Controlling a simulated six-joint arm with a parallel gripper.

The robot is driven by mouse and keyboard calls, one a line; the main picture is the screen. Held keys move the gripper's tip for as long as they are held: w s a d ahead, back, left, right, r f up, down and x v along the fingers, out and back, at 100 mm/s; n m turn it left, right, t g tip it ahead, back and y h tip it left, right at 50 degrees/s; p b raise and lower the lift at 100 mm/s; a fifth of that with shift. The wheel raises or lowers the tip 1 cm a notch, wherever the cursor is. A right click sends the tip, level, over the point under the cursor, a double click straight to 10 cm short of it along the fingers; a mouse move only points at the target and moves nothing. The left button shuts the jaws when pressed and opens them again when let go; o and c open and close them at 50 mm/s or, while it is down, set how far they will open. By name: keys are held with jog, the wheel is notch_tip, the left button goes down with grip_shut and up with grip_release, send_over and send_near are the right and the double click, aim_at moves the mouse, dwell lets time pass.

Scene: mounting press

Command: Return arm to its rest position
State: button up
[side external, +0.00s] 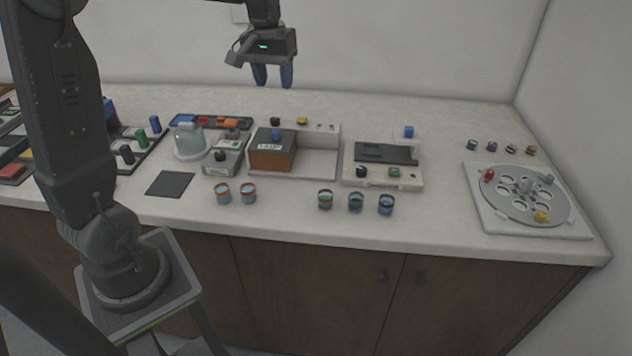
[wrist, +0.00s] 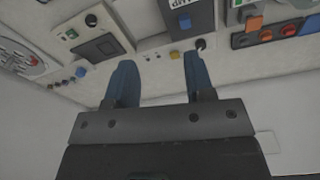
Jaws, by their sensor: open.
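My gripper (side external: 273,84) hangs in the air above the back of the counter, in front of the wall. Its two blue fingers point down and stand apart, with nothing between them. In the wrist view my gripper (wrist: 160,75) shows the same two blue fingers spread and empty. The fingers are apart from everything on the counter.
The counter (side external: 440,222) holds a brown box in a white tray (side external: 320,163), a glass dome (side external: 188,140), a control unit (side external: 383,164) and a round carousel (side external: 523,192). Several small cups (side external: 325,199) line the front. The air around my gripper is clear.

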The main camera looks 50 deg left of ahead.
jog(key=s+d+f+m+t, duration=0.1)
jog(key=s+d+m+t, duration=0.3)
jog(key=s+d, duration=1.2)
jog(key=s+m, duration=0.2)
jog(key=m, duration=0.1)
jog(key=shift+s+d+h, duration=0.3)
jog(key=shift+s+d, duration=0.05)
